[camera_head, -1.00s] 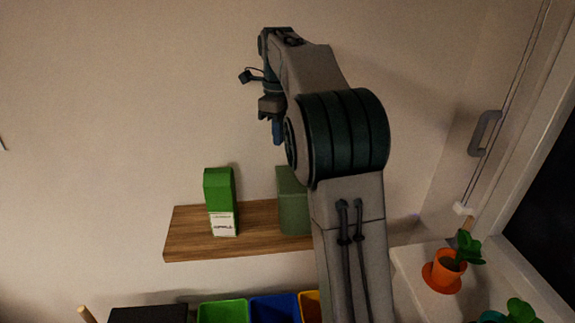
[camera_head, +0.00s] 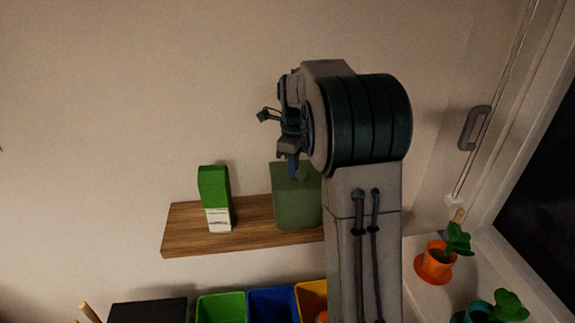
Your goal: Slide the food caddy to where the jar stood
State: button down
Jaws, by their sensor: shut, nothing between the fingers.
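The plain green box-shaped container (camera_head: 297,203), which looks like the food caddy, stands upright on the wooden wall shelf (camera_head: 185,233), toward its right part. My arm hides the shelf's right end. A green and white carton (camera_head: 215,198) stands to its left, with bare shelf between them. No jar shows in view. My gripper (camera_head: 292,170) is shut and empty, pointing down. In the picture it overlaps the top of the green container; I cannot tell whether it touches it.
Below the shelf are a green bin (camera_head: 221,309), a blue bin (camera_head: 272,304), a yellow-orange bin (camera_head: 312,298) and a black box (camera_head: 150,312). Potted plants, one in an orange pot (camera_head: 435,262), stand on the sill at right. The shelf's left end is clear.

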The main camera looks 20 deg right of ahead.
jog(key=shift+w+a, duration=0.1)
jog(key=shift+a, duration=0.2)
jog(key=shift+s+d+b, duration=0.3)
jog(key=shift+s+d, duration=0.45)
jog(key=shift+d, duration=0.2)
jog(key=shift+a, duration=0.1)
